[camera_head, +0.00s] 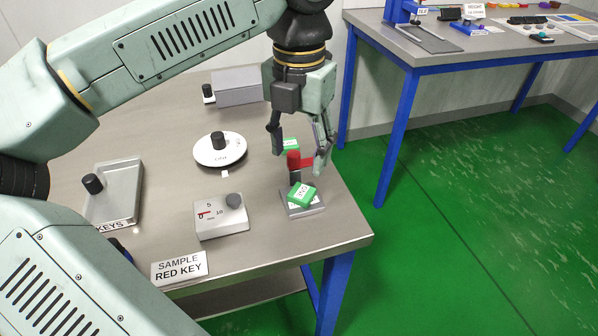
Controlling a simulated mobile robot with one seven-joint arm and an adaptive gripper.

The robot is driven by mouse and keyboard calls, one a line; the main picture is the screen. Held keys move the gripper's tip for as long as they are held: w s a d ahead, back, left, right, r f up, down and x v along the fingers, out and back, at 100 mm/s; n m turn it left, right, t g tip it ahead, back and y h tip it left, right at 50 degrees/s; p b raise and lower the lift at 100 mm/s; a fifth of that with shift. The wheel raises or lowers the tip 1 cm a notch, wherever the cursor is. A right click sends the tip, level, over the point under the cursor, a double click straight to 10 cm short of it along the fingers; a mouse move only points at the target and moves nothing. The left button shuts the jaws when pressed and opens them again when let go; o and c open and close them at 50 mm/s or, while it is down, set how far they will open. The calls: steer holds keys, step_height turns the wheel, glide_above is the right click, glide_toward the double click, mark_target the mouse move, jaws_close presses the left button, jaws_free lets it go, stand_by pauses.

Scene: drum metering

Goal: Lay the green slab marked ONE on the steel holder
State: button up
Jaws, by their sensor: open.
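A green slab (302,194) with a white marked patch lies tilted askew on a small grey steel block, which looks like the holder (305,211), near the table's right edge. Its lettering is too small to read surely. Another green piece (291,144) shows farther back, partly hidden, its marking unreadable. My gripper (298,160) points down with its fingers apart. It is above and behind the holder, around or just in front of a red-topped post with a red arm (293,159); I cannot tell whether it touches that.
On the steel table (265,255) are a white round dial (220,155), a grey box (238,87), a keys tray (122,190), a white gauge box (220,218) and a "SAMPLE RED KEY" sign (180,268). A second blue-legged table (440,55) stands behind right.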

steer(key=shift+r, duration=1.25)
steer(key=shift+c, duration=0.4)
